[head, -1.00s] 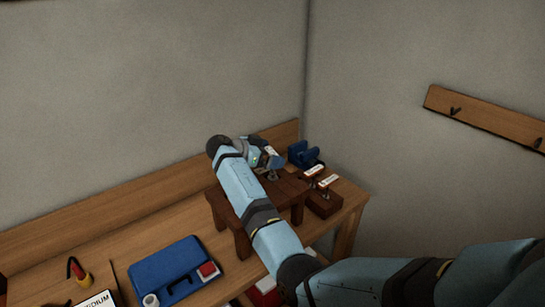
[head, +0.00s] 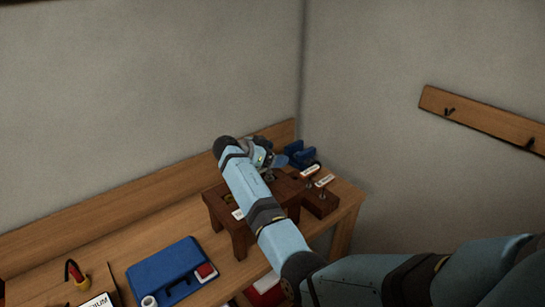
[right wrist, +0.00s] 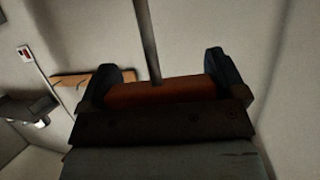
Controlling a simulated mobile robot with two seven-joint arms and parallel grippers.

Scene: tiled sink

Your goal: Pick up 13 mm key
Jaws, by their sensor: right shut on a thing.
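In the right wrist view, my right gripper (right wrist: 160,78) is shut on an orange-red handle with a thin metal shaft (right wrist: 147,40). The handle lies across between the two dark fingers, and the shaft stands out from its middle. I cannot read a size on it. In the head view, my right gripper (head: 266,157) is over the back of a brown wooden rack (head: 228,222), and my arm hides what it holds. Two more handles with red and white labels, one nearer the back (head: 309,171) and one nearer the front (head: 325,181), stand at the rack's right. My left gripper is out of view.
A dark blue vise-like object (head: 300,155) stands behind the rack near the wall corner. A blue case (head: 165,272) lies on the workbench (head: 125,248) at front left. A wooden hook rail (head: 485,120) is on the right wall.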

